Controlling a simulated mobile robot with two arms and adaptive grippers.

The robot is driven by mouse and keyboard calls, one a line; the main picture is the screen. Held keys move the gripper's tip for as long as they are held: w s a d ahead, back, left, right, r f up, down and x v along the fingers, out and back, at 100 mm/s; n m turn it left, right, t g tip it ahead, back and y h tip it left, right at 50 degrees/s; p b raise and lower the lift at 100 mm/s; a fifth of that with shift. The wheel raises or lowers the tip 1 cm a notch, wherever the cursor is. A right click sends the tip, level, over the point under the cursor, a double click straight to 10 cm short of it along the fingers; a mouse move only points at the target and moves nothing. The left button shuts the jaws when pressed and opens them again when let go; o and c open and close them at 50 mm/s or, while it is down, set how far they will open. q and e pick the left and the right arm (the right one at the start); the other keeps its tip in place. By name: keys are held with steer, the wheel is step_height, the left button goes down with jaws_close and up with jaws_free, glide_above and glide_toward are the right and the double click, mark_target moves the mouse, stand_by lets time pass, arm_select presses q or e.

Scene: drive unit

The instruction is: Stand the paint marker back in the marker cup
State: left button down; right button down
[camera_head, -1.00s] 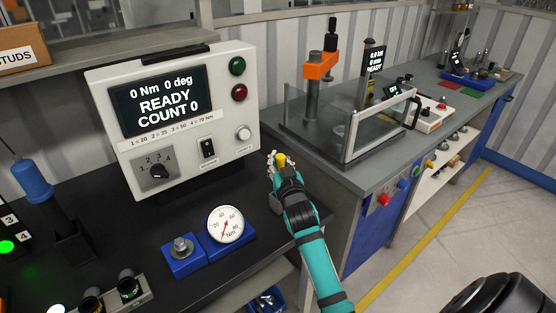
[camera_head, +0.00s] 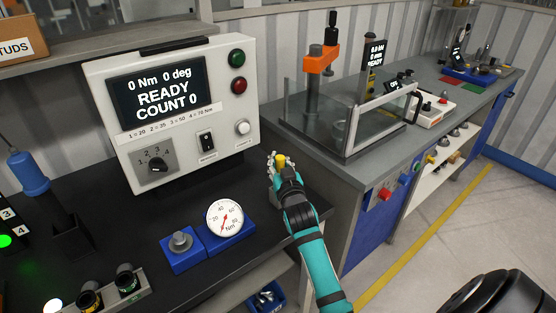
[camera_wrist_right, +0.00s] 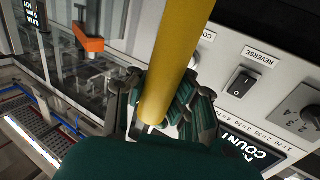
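The paint marker is a yellow cylinder (camera_wrist_right: 171,65). In the wrist view it runs from the top edge down between the fingers of my right gripper (camera_wrist_right: 165,105). In the head view my right gripper (camera_head: 278,168) is over the right end of the black bench, with the marker's yellow end (camera_head: 281,160) showing at its fingers. The gripper looks shut on the marker. I cannot make out the marker cup in either view; the gripper and arm hide part of the bench there. My left gripper is out of view.
A control box (camera_head: 175,115) reading READY stands close left of the gripper. A dial gauge (camera_head: 224,217) on a blue block sits in front of it. A clear-walled press station (camera_head: 330,125) stands on the grey bench to the right. The black bench's right edge is close by.

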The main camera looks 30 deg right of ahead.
steer(key=shift+f+b, duration=0.4)
steer(key=shift+f, duration=0.5)
steer(key=c, duration=1.3)
jaws_free()
steer(key=v, duration=1.2)
